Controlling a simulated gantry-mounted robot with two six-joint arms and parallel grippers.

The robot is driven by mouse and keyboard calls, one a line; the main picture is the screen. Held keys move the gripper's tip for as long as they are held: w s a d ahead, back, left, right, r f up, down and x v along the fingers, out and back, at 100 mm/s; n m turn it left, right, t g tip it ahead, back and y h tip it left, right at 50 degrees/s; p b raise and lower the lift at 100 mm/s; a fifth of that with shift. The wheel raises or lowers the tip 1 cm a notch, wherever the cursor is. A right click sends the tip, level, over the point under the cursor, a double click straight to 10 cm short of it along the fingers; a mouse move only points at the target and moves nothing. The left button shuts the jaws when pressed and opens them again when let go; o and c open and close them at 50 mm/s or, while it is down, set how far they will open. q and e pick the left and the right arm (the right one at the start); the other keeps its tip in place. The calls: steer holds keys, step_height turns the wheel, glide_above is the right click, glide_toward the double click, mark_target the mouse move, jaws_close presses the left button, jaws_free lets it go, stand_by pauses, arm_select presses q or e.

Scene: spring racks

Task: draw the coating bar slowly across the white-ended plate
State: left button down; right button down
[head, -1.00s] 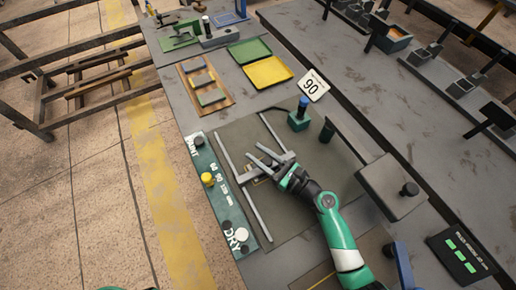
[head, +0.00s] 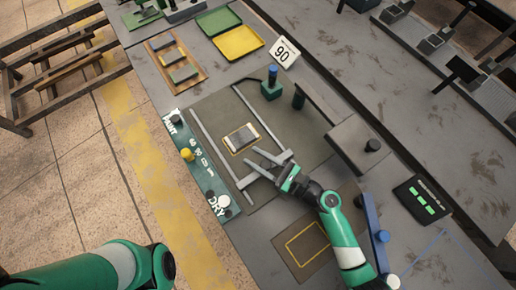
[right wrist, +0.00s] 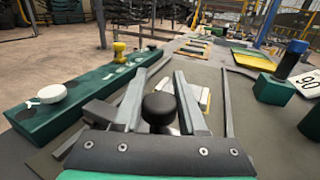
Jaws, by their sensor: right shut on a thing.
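The plate (head: 241,137) lies on the dark mat between two grey rails, inside a yellow outline, with a pale end showing. It also shows partly behind my fingers in the right wrist view (right wrist: 202,98). The grey coating bar (head: 283,157) lies crosswise over the rails, on the near side of the plate. My right gripper (head: 261,161) is shut on the bar; in the right wrist view its black knob (right wrist: 160,108) sits between the fingers. My left arm shows at the bottom left of the head view, but its gripper is out of view.
A green strip (head: 202,165) with a yellow knob and a white disc runs along the left. A blue-topped green block (head: 271,88) and a "90" sign (head: 285,52) stand beyond. A grey box (head: 362,148) stands right. Yellow (head: 238,42) and green trays lie at the back.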

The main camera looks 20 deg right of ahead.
mark_target(270, 168)
steer(key=shift+s, duration=0.1)
steer(key=shift+c, duration=2.3)
jaws_free()
steer(key=shift+d, duration=0.1)
steer(key=shift+p+v, duration=0.6)
steer(key=shift+v, duration=3.15)
steer(key=shift+a, duration=0.2)
